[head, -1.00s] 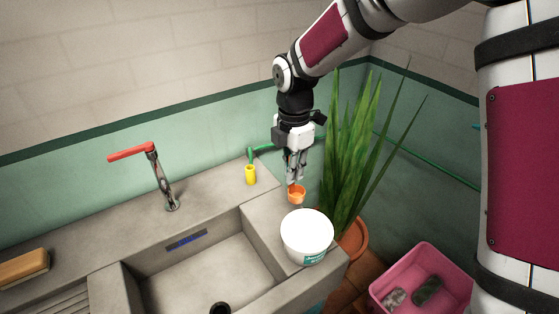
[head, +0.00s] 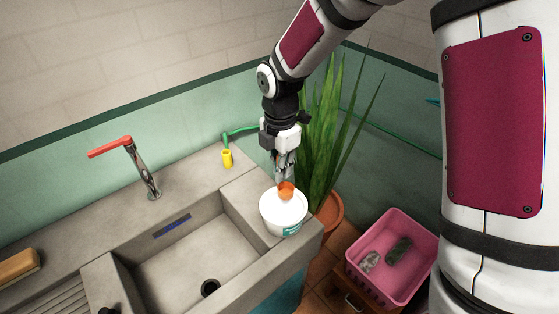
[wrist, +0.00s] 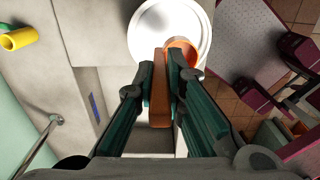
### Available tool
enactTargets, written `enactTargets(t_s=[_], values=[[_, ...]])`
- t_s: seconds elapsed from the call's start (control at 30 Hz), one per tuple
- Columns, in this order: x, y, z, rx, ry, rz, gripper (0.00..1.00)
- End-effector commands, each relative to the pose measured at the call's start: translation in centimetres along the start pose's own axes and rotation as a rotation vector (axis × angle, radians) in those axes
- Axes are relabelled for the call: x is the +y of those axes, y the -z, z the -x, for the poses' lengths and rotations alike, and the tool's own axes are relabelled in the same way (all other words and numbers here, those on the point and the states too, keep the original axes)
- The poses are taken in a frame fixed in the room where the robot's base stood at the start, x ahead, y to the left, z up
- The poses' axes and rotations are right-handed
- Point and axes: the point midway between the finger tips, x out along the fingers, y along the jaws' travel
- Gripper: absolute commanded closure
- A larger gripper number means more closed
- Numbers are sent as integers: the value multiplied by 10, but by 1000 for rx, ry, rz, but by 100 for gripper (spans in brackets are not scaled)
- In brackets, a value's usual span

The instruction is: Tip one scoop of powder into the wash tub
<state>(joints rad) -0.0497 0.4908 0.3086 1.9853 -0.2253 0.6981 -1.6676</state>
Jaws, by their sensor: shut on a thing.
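My gripper (head: 284,177) is shut on the handle of an orange scoop (head: 286,189). In the wrist view the handle (wrist: 159,92) stands between the fingers, with the round cup (wrist: 181,50) beyond it. The scoop overlaps the far part of a round white bucket (head: 283,216) with a green label; the bucket also shows in the wrist view (wrist: 150,30). I cannot tell whether scoop and bucket touch, or whether the scoop holds powder. The concrete wash tub (head: 190,262) with its dark drain is left of the bucket.
A red-handled tap (head: 146,172) stands behind the wash tub. A yellow hose end (head: 227,158) lies behind the bucket. A potted plant (head: 330,150) stands close beside my gripper. A pink basket (head: 385,290) with dark and grey cloths is at right. A brown block (head: 18,265) lies far left.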

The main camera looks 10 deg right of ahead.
Motion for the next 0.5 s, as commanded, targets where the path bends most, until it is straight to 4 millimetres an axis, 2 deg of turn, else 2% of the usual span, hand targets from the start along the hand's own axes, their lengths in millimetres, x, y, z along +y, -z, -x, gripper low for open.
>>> enactTargets(t_s=[0.5], values=[[0, 0, -49, 0, 2, 1, 100]])
